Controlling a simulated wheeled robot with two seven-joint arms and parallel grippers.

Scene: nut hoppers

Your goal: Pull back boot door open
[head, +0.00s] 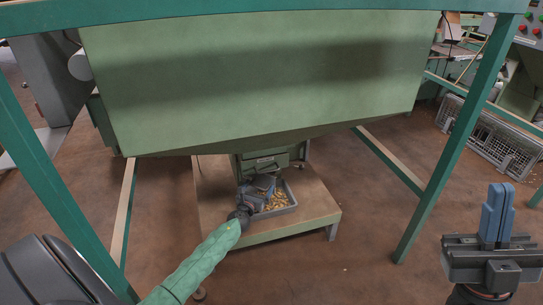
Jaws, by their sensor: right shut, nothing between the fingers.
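The large green hopper (255,80) fills the upper middle of the head view. Below it is a small green boot with a labelled front (266,161), which I take to be the boot door. My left gripper (264,182) reaches in from the lower left and is right in front of the boot's lower part, over the tray. It hides part of the boot, and I cannot tell whether its fingers touch the door or are open. My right gripper (497,213) is at the lower right, pointing up, shut and empty, far from the boot.
A grey tray (292,207) with yellowish nuts (277,201) sits on a low wooden-topped stand (318,207) under the boot. Green frame legs (457,140) stand to the left and right. A wire crate (484,133) is at the right. The brown floor is clear between them.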

